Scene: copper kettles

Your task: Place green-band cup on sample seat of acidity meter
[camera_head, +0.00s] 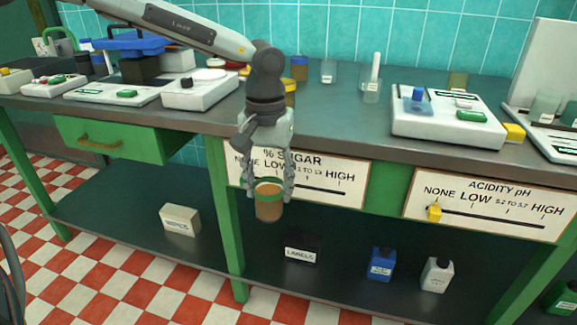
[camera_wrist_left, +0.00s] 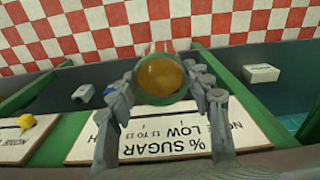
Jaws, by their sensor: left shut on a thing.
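The green-band cup (camera_head: 268,203) is clear with amber-brown contents and a green band near its rim. My left gripper (camera_head: 270,188) is shut on it and holds it roughly upright in front of the bench, below the worktop edge. In the left wrist view the cup (camera_wrist_left: 161,76) sits between the fingers of the left gripper (camera_wrist_left: 160,95), seen from above. A white meter (camera_head: 447,118) with a blue part and a green button stands on the worktop at right. I cannot tell for sure that it is the acidity meter. My right gripper is not in view.
The % sugar board (camera_head: 325,180) is behind the cup; the acidity pH board (camera_head: 490,207) with a yellow slider (camera_head: 434,213) is to its right. Another white device (camera_head: 553,128) stands far right. Beakers (camera_head: 371,84) stand at the back. The worktop (camera_head: 335,120) is clear left of the meter.

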